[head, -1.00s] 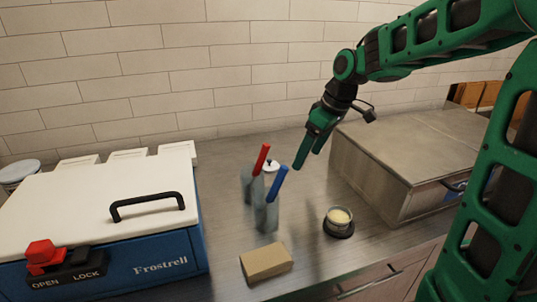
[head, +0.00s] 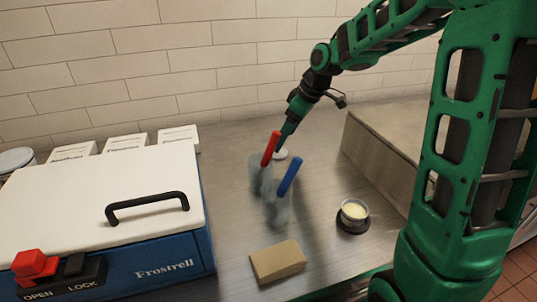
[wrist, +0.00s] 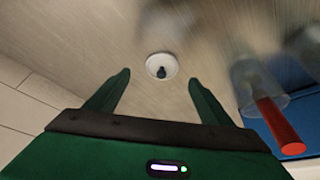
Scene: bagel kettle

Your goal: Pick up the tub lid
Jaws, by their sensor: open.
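The tub lid (wrist: 162,66) is a small white disc with a dark knob in the middle. In the wrist view it lies flat on the metal counter, between and just beyond my open fingertips (wrist: 158,80). In the head view the lid (head: 281,154) shows as a pale patch behind the red-handled and blue-handled tools, partly hidden. My gripper (head: 286,134) points down over it, with its tips partly covered by the red handle. The gripper holds nothing. A small tub (head: 354,211) with pale cream contents stands open on a dark round base to the right.
The red handle (head: 271,148) and blue handle (head: 290,176) stand in clear holders beside the lid; the red one (wrist: 278,125) is close right in the wrist view. A blue cooler (head: 160,262) stands left, a tan block (head: 278,262) in front, a metal box (head: 385,150) right.

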